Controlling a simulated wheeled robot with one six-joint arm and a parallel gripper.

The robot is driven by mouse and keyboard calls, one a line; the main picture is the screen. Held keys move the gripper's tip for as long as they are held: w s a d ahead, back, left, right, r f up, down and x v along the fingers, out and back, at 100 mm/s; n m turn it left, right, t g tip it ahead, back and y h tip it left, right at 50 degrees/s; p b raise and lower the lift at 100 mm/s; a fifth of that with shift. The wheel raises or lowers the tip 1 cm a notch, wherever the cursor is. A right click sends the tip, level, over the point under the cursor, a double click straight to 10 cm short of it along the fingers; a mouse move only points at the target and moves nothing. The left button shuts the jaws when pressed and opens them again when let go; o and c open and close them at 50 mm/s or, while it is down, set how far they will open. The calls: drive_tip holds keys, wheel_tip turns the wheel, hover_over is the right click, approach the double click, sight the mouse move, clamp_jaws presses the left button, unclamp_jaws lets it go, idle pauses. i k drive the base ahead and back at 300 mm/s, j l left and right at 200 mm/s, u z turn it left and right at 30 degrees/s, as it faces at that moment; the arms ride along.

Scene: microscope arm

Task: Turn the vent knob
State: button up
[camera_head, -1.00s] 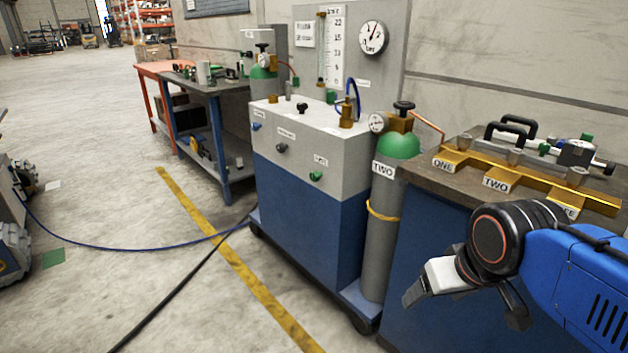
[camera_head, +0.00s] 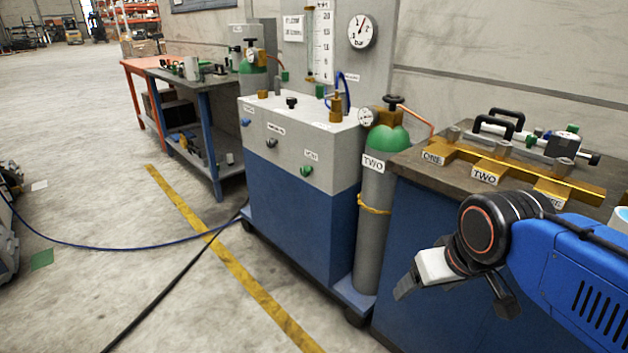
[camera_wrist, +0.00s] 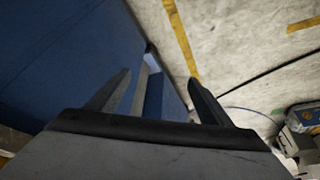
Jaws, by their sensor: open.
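The vent knob (camera_head: 306,171) is a small green knob at the right end of the front panel of the grey and blue cart (camera_head: 300,215) in the head view. A white label, small and blurred, sits just above it. My gripper (camera_head: 404,287) is at the lower right, well below and right of the knob, in front of the blue bench. It touches nothing that I can see. In the wrist view my gripper (camera_wrist: 158,80) has its fingers apart and empty, over a blue side surface and the floor. The knob is not in the wrist view.
A grey cylinder with a green top (camera_head: 371,210) stands at the cart's right end, between knob and gripper. A blue knob (camera_head: 246,122) and a dark knob (camera_head: 271,143) share the panel. Hoses (camera_head: 165,295) lie on the floor. The floor before the cart is otherwise open.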

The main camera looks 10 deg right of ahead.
sight(305, 171)
drive_tip(key=i+j+z, duration=0.1)
drive_tip(key=i+j, duration=0.6)
drive_tip(key=i, duration=0.1)
